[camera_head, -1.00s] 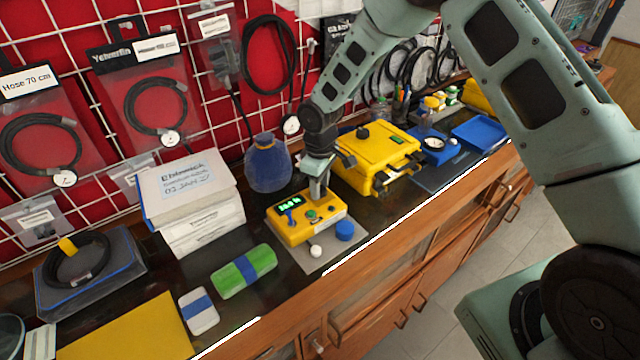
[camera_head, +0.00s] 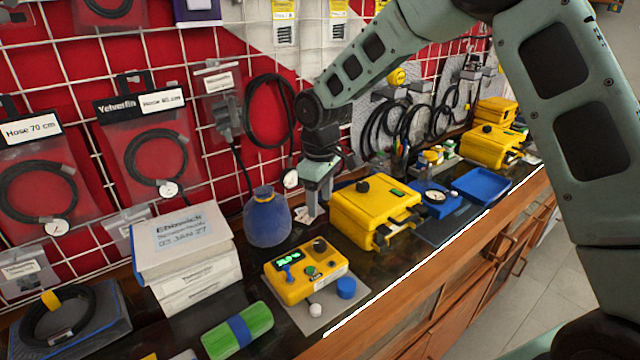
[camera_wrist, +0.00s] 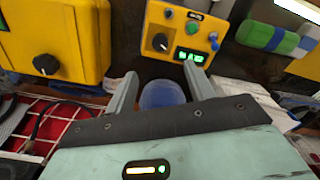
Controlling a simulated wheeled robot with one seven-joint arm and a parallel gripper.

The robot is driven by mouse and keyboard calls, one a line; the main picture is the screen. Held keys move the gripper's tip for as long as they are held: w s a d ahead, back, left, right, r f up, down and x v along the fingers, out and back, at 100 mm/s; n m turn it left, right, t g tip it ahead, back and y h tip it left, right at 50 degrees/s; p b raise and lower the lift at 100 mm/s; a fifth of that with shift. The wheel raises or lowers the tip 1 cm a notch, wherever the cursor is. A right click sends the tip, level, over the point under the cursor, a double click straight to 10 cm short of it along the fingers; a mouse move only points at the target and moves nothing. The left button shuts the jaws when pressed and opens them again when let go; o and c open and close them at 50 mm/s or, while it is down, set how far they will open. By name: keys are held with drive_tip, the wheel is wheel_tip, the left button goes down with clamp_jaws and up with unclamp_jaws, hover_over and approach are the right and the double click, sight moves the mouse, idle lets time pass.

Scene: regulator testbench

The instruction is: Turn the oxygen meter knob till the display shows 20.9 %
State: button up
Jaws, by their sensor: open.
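The oxygen meter (camera_head: 302,284) is a yellow box on a grey mat. Its black knob (camera_head: 320,244) is at the back right of the top face in the head view. Its green display (camera_head: 289,261) is lit, but I cannot read the digits surely. In the wrist view the meter (camera_wrist: 206,27), knob (camera_wrist: 160,42) and display (camera_wrist: 190,56) show beyond the fingertips. My gripper (camera_head: 313,209) is open and empty, raised behind the meter and apart from the knob. Its two fingers also show in the wrist view (camera_wrist: 163,88).
A blue vase-like bottle (camera_head: 268,218) stands close to my gripper, and appears between the fingers in the wrist view (camera_wrist: 162,95). A yellow case (camera_head: 372,212) stands to the right. White boxes (camera_head: 187,258) and a green roll (camera_head: 222,340) are left. Wall hoses hang behind.

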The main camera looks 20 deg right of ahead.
drive_tip(key=shift+r+b, duration=0.35)
drive_tip(key=shift+r, duration=2.25)
drive_tip(key=s+a+r, duration=0.1)
drive_tip(key=s+a, duration=0.3)
drive_tip(key=s, duration=0.5)
drive_tip(key=s+a+r, duration=0.1)
drive_tip(key=s+a, duration=0.3)
drive_tip(key=s, duration=0.4)
drive_tip(key=s+d+f+m, duration=0.1)
drive_tip(key=s+d, duration=0.1)
drive_tip(key=s, duration=1.5)
drive_tip(key=shift+f+y+b, duration=0.3)
drive_tip(key=shift+f+b, duration=0.05)
drive_tip(key=shift+w, duration=0.1)
